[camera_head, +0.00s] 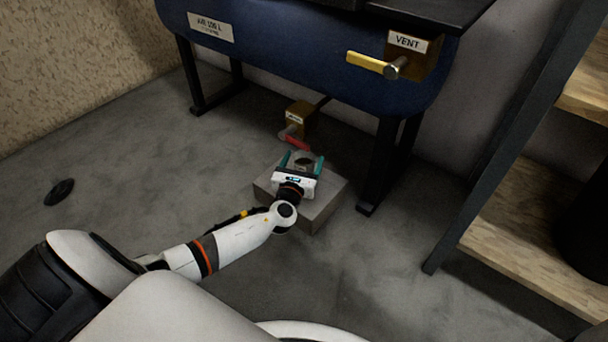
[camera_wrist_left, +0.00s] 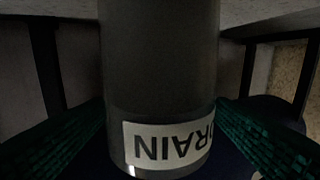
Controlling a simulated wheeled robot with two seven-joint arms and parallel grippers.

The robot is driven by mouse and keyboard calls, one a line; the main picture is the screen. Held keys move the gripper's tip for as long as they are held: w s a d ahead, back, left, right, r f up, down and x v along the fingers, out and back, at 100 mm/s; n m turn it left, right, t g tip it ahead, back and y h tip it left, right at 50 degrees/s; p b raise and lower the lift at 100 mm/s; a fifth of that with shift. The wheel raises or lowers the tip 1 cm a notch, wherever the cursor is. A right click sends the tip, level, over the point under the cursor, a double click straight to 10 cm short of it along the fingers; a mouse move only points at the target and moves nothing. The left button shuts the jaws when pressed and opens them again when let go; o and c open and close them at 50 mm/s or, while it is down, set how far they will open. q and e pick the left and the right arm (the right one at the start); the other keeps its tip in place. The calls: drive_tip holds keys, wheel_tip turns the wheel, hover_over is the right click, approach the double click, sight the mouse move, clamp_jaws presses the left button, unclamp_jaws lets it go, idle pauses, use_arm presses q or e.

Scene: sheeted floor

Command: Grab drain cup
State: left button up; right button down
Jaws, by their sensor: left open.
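The drain cup (camera_head: 304,164) is a grey cylinder standing on a grey block (camera_head: 330,201) under the blue tank. In the left wrist view the cup (camera_wrist_left: 160,65) fills the middle, and its white DRAIN label appears upside down. My left gripper (camera_head: 302,161) is open, with one teal finger on each side of the cup. In the left wrist view the fingers (camera_wrist_left: 160,140) flank the cup; I cannot tell whether either touches it. My gripper hides the cup's near side in the head view. My right gripper is not in view.
The blue tank (camera_head: 290,45) stands on black legs behind the block. A brass valve with a red handle (camera_head: 294,141) is just beyond the cup. A VENT valve with a yellow handle (camera_head: 368,62) is above right. A wooden shelf (camera_head: 530,220) stands at right. The left floor is mostly clear.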

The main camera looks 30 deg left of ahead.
use_arm(q)
drive_tip(key=shift+b+x, duration=0.45)
drive_tip(key=shift+x, duration=0.7)
drive_tip(key=shift+w, duration=0.15)
drive_tip(key=c, duration=1.1)
drive_tip(key=shift+r, duration=0.1)
drive_tip(key=shift+c, duration=0.2)
